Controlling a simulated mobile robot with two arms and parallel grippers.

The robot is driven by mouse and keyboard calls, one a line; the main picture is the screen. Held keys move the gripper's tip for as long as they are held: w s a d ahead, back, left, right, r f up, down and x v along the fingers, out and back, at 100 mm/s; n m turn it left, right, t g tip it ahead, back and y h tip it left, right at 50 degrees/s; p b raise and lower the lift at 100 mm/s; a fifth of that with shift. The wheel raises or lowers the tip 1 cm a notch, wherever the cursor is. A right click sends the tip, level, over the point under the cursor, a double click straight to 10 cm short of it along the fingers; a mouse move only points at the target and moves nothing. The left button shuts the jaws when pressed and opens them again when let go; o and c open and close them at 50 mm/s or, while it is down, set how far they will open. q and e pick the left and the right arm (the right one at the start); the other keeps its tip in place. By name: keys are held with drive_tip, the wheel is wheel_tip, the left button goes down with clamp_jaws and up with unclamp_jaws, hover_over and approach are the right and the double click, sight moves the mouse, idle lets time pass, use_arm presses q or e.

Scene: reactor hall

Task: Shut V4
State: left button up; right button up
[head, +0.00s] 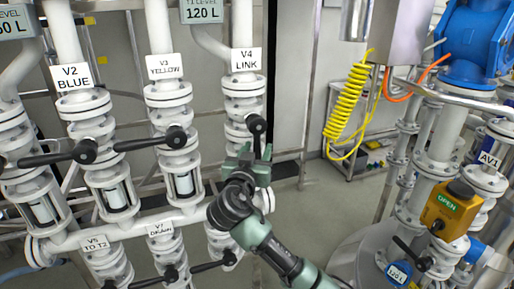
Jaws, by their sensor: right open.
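Valve V4 (246,107) is on the white pipe under the label "V4 LINK" (246,60), right of V2 and V3 in the head view. Its black lever (256,126) has a round hub and points down the picture, roughly in line with the pipe. My right gripper (250,160) is green and open, just below the hub at the lower part of the lever. The gripper covers the lever's lower end, and I cannot tell whether the fingers touch it. My left gripper is not in view.
V2 (86,150) and V3 (176,138) stand to the left with levers across their pipes. V5 (95,243) and V7 (160,230) are below. A yellow coiled hose (345,105) and a yellow "OPEN" actuator (449,208) are to the right. Floor between is clear.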

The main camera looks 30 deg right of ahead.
clamp_jaws()
idle(1.4)
